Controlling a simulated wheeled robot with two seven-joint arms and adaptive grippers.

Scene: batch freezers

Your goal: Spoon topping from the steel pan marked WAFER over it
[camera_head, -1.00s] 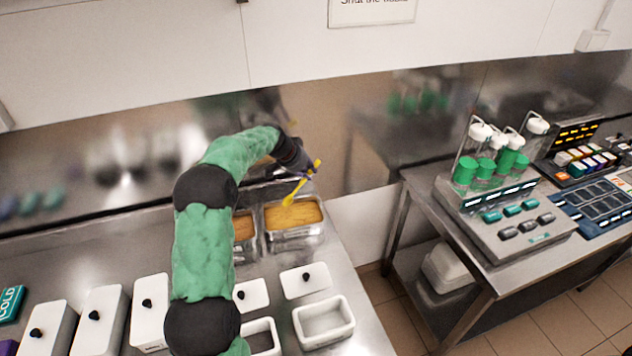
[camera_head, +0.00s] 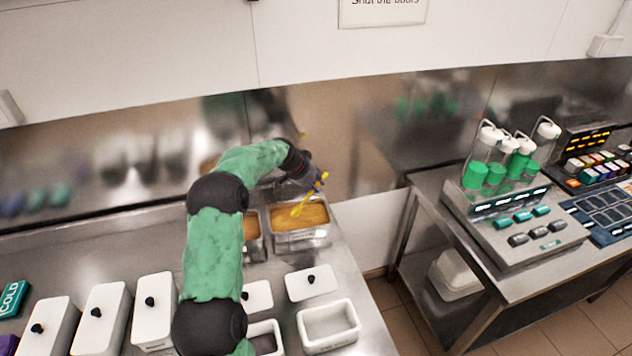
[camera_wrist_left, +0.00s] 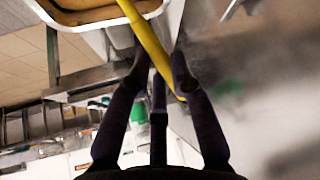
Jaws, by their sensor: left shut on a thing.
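My left gripper (camera_head: 314,181) is shut on a yellow spoon (camera_head: 307,197), which slants down to the left over the right steel pan (camera_head: 301,241). The pan holds a golden-brown topping. The spoon's bowl is at or just above the topping; I cannot tell whether it touches. No WAFER marking is legible. A second steel pan (camera_head: 254,246) with similar topping stands to the left, partly hidden by my left arm. In the left wrist view the spoon's yellow handle (camera_wrist_left: 150,45) runs between my fingers, with a pan's rim (camera_wrist_left: 95,22) above. My right gripper is not in view.
An open, empty-looking white tub (camera_head: 328,328) stands at the counter's front right, with a white lid (camera_head: 311,283) behind it. Lidded white tubs (camera_head: 103,318) stand at the left. A dispenser machine (camera_head: 515,225) sits on a separate right-hand table across a gap.

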